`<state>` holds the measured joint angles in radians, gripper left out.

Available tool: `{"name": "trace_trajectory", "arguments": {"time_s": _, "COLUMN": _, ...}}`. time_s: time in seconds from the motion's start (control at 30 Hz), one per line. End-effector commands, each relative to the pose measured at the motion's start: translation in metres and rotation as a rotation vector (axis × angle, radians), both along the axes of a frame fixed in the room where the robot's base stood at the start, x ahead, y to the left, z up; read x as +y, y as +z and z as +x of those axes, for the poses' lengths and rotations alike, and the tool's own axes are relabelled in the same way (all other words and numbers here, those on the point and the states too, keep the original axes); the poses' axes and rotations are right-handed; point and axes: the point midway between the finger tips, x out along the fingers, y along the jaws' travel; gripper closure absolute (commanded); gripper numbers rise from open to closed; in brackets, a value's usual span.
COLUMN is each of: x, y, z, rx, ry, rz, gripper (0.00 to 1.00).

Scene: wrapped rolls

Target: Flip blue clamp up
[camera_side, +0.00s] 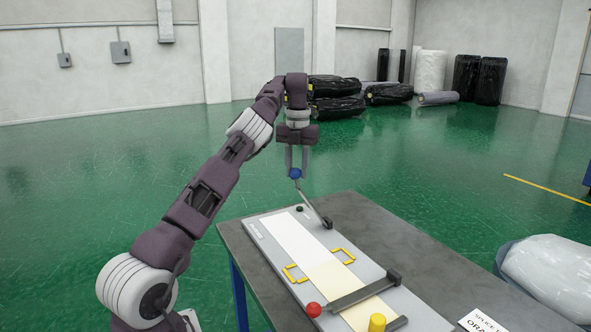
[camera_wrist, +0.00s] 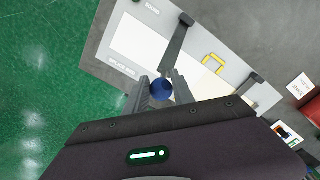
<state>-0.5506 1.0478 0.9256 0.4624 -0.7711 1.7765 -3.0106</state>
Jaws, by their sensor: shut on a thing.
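The blue clamp's round blue knob (camera_side: 296,174) sits between the fingertips of my gripper (camera_side: 297,168). Its dark lever (camera_side: 312,203) slants up and left from a hinge (camera_side: 328,223) at the far right edge of the splice board (camera_side: 268,236), so the knob is held well above the board. In the wrist view the blue knob (camera_wrist: 161,89) lies between the two fingers of my gripper (camera_wrist: 162,92), and the lever (camera_wrist: 175,47) runs up to its hinge (camera_wrist: 186,19). My gripper is shut on the knob and points downward.
A second clamp with a red knob (camera_side: 314,310) lies flat across the board's near part. Wrapped rolls (camera_side: 335,104) lie far back.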

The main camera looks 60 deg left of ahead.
Motion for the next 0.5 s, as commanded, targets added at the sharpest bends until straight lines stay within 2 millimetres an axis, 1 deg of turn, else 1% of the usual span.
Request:
{"name": "trace_trajectory", "arguments": {"time_s": 0.03, "x": -0.0128, "y": -0.0056, "z": 0.0078, "rx": -0.005, "ry": -0.020, "rz": -0.033, "gripper": 1.00}}
{"name": "trace_trajectory", "arguments": {"time_s": 0.17, "x": -0.0129, "y": -0.0057, "z": 0.0075, "rx": -0.005, "ry": -0.019, "rz": -0.035, "gripper": 1.00}}
{"name": "trace_trajectory", "arguments": {"time_s": 0.2, "x": -0.0129, "y": -0.0057, "z": 0.0077, "rx": -0.005, "ry": -0.019, "rz": -0.035, "gripper": 0.62}}
{"name": "trace_trajectory", "arguments": {"time_s": 0.27, "x": -0.0126, "y": -0.0056, "z": 0.0077, "rx": -0.006, "ry": -0.019, "rz": -0.034, "gripper": 0.51}}
{"name": "trace_trajectory", "arguments": {"time_s": 0.3, "x": -0.0121, "y": -0.0054, "z": 0.0076, "rx": -0.006, "ry": -0.019, "rz": -0.032, "gripper": 0.49}}
{"name": "trace_trajectory", "arguments": {"time_s": 0.5, "x": -0.0102, "y": -0.0042, "z": 0.0067, "rx": -0.007, "ry": -0.017, "rz": -0.027, "gripper": 0.49}}
